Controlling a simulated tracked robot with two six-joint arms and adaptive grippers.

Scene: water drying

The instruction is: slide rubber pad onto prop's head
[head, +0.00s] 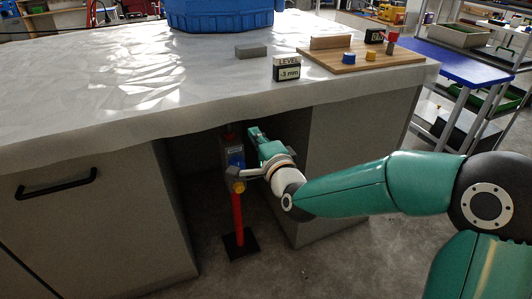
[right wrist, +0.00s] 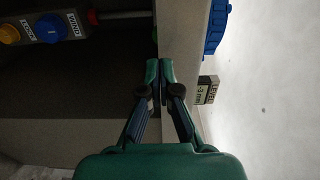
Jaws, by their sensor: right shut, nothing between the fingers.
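The prop's head is not clear in either view. A flat grey block (head: 251,51), possibly the rubber pad, lies on the tabletop. My right gripper (head: 254,134) is beside the prop, under the table's front edge. Its fingers (right wrist: 159,66) are together and empty. My left gripper is not in view.
The table (head: 110,75) has a pale sheet over its edge. A LEVEL -3 mm sign (head: 287,70), a wooden board (head: 340,62) with small blocks and a big blue object (head: 220,12) stand on it. Cabinets (head: 95,225) flank the knee space.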

